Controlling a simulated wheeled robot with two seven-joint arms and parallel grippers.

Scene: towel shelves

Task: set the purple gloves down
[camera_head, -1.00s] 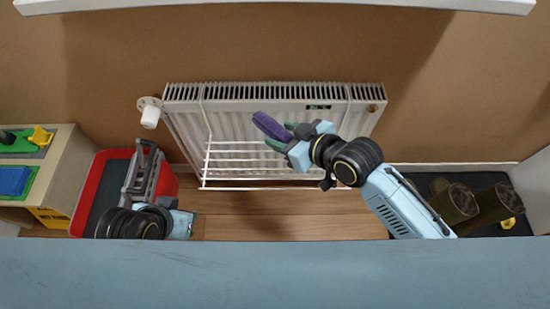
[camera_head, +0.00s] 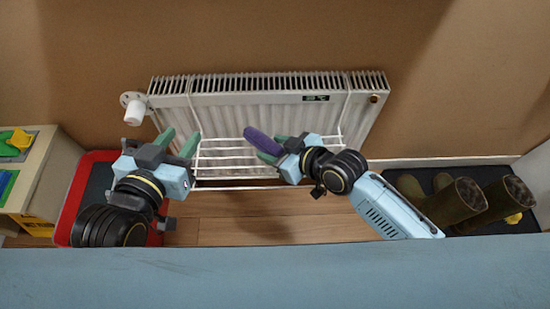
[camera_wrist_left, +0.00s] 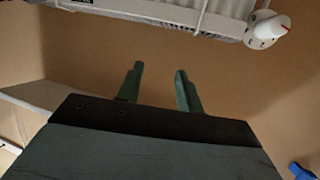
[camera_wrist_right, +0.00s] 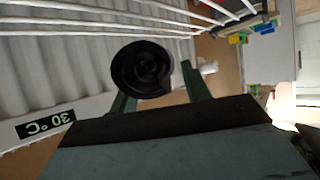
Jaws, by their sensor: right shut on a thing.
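The purple gloves (camera_head: 262,141) show as one long purple shape in my right gripper (camera_head: 272,148), held in front of the white radiator (camera_head: 250,108) and over its wire rack (camera_head: 225,172). In the right wrist view the held thing (camera_wrist_right: 142,70) is a dark round end between the green fingers (camera_wrist_right: 157,92). Whether it touches the rack cannot be told. My left gripper (camera_head: 177,142) is open and empty near the radiator's lower left. Its two fingers (camera_wrist_left: 159,78) stand apart with nothing between them in the left wrist view.
A red-edged tray (camera_head: 72,200) with a dark mat lies on the floor at left, beside a cream cabinet (camera_head: 45,180). Brown boots (camera_head: 455,203) stand on a dark mat at right. A white valve knob (camera_head: 134,112) sticks out at the radiator's left. Wooden floor between is clear.

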